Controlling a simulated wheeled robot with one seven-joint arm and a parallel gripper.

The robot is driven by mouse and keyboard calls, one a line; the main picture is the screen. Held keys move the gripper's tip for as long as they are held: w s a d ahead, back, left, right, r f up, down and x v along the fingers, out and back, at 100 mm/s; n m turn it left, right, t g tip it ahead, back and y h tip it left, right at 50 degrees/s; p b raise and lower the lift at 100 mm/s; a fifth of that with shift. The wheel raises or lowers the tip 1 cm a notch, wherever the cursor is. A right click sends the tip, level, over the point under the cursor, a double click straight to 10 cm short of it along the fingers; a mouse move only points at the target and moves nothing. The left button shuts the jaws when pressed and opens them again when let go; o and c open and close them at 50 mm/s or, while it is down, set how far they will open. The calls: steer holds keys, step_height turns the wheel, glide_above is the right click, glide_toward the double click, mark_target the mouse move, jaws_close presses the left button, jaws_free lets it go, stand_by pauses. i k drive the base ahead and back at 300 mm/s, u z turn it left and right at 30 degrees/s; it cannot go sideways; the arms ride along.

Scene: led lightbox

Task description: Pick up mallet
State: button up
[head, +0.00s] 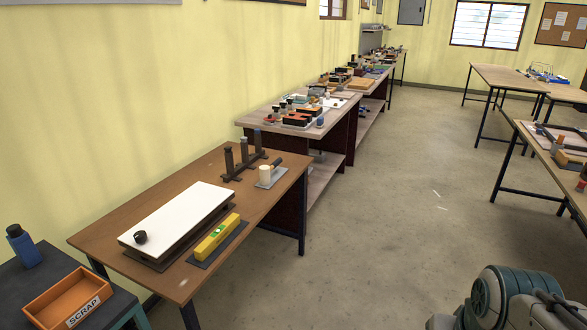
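The mallet (265,174) appears to be the piece with a cream, cylindrical head and a short dark handle pointing back right. It lies on a small grey mat (269,184) near the right end of the nearest brown table (229,198). Nothing covers it from this view. Part of my own arm shows at the bottom right, well apart from the mallet. My gripper is out of view.
A white lightbox panel (180,218) with a black knob (140,237) and a yellow level (217,237) share the table. A dark rack with upright posts (244,155) stands behind the mallet. An orange scrap bin (67,297) is front left. Open floor (370,230) lies right.

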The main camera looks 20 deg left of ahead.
mark_target(265, 171)
steer(key=z, duration=0.05)
steer(key=i, duration=1.55)
steer(key=u, duration=0.6)
steer(key=i, duration=1.3)
steer(key=u, duration=1.6)
steer(key=i, duration=0.65)
steer(key=u, duration=0.4)
